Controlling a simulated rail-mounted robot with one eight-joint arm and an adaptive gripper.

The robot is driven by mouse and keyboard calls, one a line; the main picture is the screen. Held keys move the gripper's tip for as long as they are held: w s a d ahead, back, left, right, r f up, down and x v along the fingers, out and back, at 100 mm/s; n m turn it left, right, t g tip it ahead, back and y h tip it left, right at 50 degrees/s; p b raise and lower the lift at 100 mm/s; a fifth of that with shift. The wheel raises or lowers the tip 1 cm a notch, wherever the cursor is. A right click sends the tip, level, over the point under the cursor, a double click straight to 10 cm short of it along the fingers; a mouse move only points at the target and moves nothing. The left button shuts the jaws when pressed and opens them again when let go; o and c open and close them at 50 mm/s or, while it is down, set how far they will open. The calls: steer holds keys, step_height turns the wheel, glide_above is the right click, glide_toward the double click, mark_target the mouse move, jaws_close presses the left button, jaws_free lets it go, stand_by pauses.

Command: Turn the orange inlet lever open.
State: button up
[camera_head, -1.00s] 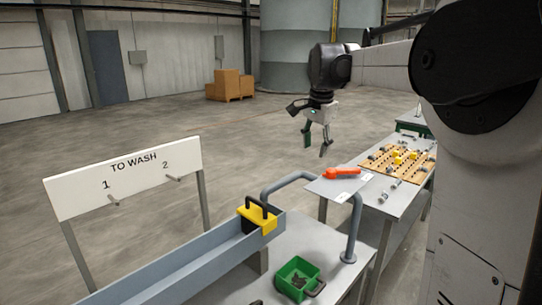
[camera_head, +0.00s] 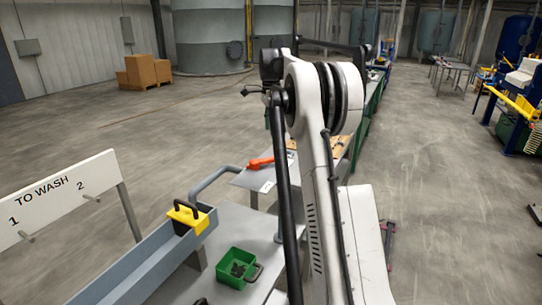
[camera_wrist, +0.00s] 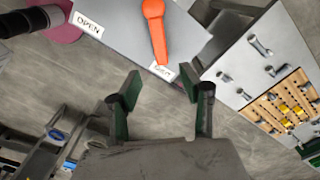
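The orange inlet lever (camera_head: 260,163) lies on a grey plate (camera_head: 250,180) at the end of a bent grey pipe. In the wrist view the lever (camera_wrist: 154,30) is at the top middle, its narrow end pointing at a small white label (camera_wrist: 162,72) that is hard to read. A label reading OPEN (camera_wrist: 88,24) sits to the left on the plate. My gripper (camera_wrist: 161,85) is open and empty, its two green-padded fingers apart from the lever, just below its narrow end in the picture. In the head view my arm hides the gripper.
A wooden pegboard with yellow pieces (camera_wrist: 286,108) and loose metal fittings (camera_wrist: 262,45) are on the bench to the right. A green bin (camera_head: 237,268), a grey trough (camera_head: 150,270) with a yellow black-handled block (camera_head: 188,217), and a TO WASH board (camera_head: 60,200) stand nearer. Open floor lies left.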

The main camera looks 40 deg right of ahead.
mark_target(271, 158)
step_height(271, 158, down, 12)
steer(key=shift+f+p, duration=0.1)
steer(key=shift+p, duration=0.8)
steer(key=shift+c, duration=0.5)
jaws_close()
